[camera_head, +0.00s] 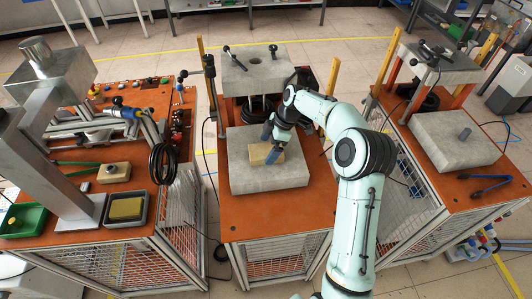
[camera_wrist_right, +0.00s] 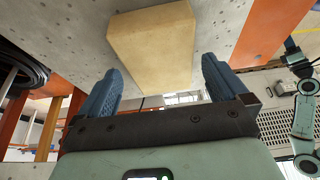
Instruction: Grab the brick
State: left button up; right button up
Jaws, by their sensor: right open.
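The brick (camera_head: 260,157) is a tan rectangular block lying on the grey concrete slab (camera_head: 290,176) of the middle workbench. It also shows in the right wrist view (camera_wrist_right: 152,42), just beyond the fingertips. My right gripper (camera_head: 269,143) is above the brick, with its blue fingers pointing down at it. In the right wrist view my right gripper (camera_wrist_right: 161,68) has its fingers spread wide and nothing between them. The brick appears in line with the gap. From the head view I cannot tell whether a finger touches the brick.
The left bench holds a grey metal column (camera_head: 60,150), a tray with a yellow pad (camera_head: 125,208) and a black cable coil (camera_head: 163,164). A similar bench with a slab (camera_head: 452,138) stands right.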

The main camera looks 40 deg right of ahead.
jog(key=shift+w+a+f, duration=0.1)
jog(key=shift+a+f, duration=0.05)
jog(key=shift+f, duration=0.3)
jog(key=shift+c, duration=0.3)
jog(key=c, duration=1)
jog(key=shift+r, duration=0.1)
jog(key=shift+c, duration=0.4)
jog(key=shift+r, duration=0.1)
